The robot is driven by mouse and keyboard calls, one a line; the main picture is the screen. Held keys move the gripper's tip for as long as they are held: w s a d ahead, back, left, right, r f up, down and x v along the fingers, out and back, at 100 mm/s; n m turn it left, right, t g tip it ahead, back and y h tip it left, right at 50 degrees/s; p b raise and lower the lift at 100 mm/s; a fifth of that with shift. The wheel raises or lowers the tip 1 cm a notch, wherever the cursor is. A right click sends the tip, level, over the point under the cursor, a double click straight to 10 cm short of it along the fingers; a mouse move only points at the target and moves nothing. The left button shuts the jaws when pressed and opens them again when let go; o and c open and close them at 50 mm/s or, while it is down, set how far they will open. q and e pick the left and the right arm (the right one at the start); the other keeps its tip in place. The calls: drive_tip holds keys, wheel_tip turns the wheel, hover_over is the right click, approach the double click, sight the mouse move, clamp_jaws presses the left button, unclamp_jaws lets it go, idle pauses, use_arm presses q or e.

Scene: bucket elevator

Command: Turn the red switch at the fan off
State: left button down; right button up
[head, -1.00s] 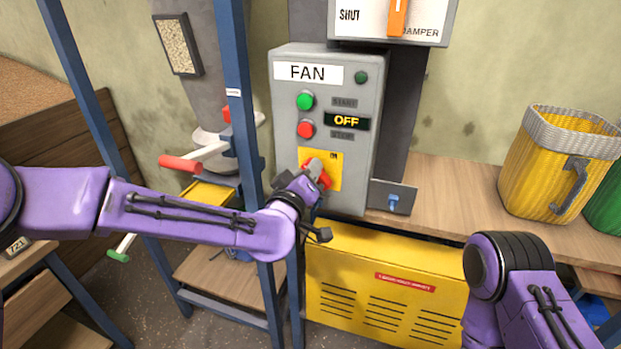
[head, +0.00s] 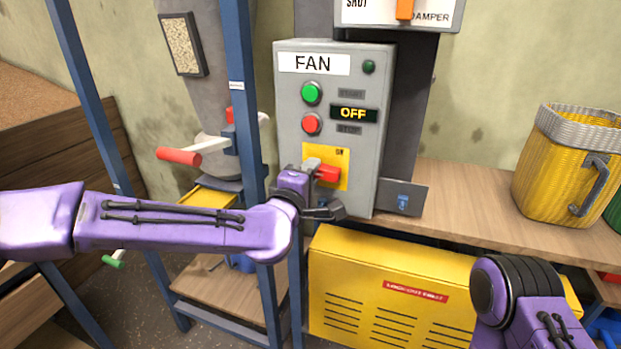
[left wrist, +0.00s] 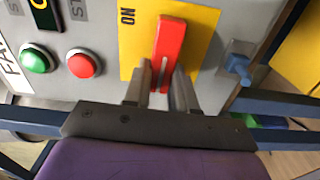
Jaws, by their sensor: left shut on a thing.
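The grey fan box (head: 285,150) has a FAN label and a display that reads OFF. The red switch (head: 328,173) sits on a yellow plate (head: 341,157) low on the box, and its handle lies about level. My left gripper (head: 314,166) is at the switch, partly hidden by its own wrist. In the left wrist view the red switch (left wrist: 169,45) stands between the two fingers of my left gripper (left wrist: 163,68), which are shut on it. My right gripper is out of view; only part of my right arm shows at the lower right.
A green button (head: 312,93) and a red button (head: 312,124) are above the switch. A blue post (head: 240,90) stands left of the box, close to my left forearm. A yellow basket (head: 560,165) stands on the wooden bench (head: 460,195). A yellow cabinet (head: 380,270) is below.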

use_arm(q)
drive_tip(key=shift+n, duration=0.3)
idle(0.4)
drive_tip(key=c, duration=0.9)
unclamp_jaws()
drive_tip(key=shift+w, duration=0.1)
drive_tip(key=b+v, duration=0.2)
drive_tip(key=v, duration=0.8)
drive_tip(key=shift+s+a+b, duration=0.1)
drive_tip(key=shift+s+b, duration=0.2)
drive_tip(key=shift+b, duration=0.05)
